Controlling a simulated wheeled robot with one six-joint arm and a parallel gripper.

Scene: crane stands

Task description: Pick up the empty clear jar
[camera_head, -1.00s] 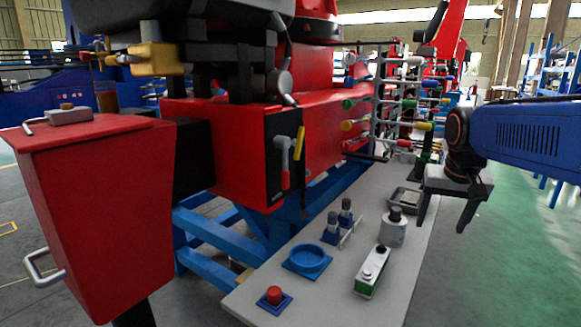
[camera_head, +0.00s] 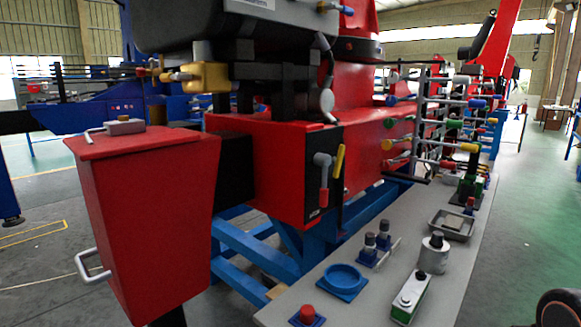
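I cannot make out a clearly see-through jar in this view. A pale grey cylinder with a dark knob on top (camera_head: 433,257) stands upright on the grey table (camera_head: 330,308); whether it is a jar, or empty, I cannot tell. My gripper's fingers are not in view. Only a dark rounded part of my arm (camera_head: 560,308) shows at the lower right corner, apart from the table.
The table also holds a blue round dish (camera_head: 343,278), a red button on a blue base (camera_head: 307,314), a green and white box (camera_head: 410,299), two dark-capped pieces (camera_head: 377,245) and a grey tray (camera_head: 452,224). A red bin (camera_head: 145,230) stands left. Green floor (camera_head: 535,225) is open at right.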

